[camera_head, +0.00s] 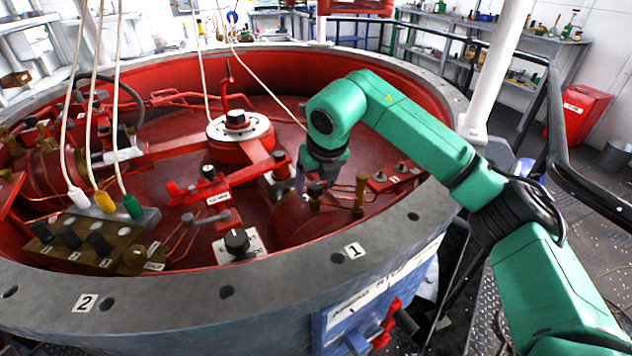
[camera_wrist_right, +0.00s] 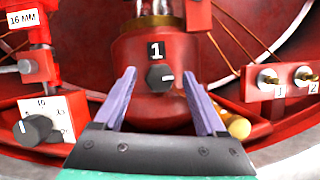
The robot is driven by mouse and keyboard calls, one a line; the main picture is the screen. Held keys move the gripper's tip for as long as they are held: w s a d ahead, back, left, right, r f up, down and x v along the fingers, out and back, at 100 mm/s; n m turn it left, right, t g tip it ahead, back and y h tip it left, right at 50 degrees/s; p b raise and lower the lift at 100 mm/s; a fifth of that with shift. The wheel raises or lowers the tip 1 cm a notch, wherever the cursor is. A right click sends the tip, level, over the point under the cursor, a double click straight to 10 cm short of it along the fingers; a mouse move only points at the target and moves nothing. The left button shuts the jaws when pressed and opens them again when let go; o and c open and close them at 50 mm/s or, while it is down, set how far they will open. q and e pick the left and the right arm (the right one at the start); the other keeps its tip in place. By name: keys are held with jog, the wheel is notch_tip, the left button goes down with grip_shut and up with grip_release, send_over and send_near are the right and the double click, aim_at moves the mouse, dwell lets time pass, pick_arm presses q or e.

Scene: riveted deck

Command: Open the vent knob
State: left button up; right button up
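No knob has a label I can read as vent. My right gripper (camera_head: 302,180) reaches down over the red drum interior. In the right wrist view its two purple fingers (camera_wrist_right: 160,90) are spread with nothing between them. Past the fingertips, between them in the picture, a black knob (camera_wrist_right: 160,77) sits on a red housing under a label "1". A larger black knob (camera_head: 237,241) on a white dial plate is at the front; it also shows at the wrist view's lower left (camera_wrist_right: 38,130). A block (camera_head: 80,243) carries several dark knobs at left. My left gripper is not in view.
The grey drum rim (camera_head: 228,293) curves around the front. A red post labelled "16 MM" (camera_wrist_right: 24,18) stands left of the fingers, and a red bracket with two fittings (camera_wrist_right: 283,85) stands right. Cables with white, yellow and green plugs (camera_head: 104,201) hang at left.

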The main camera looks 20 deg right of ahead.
grip_shut()
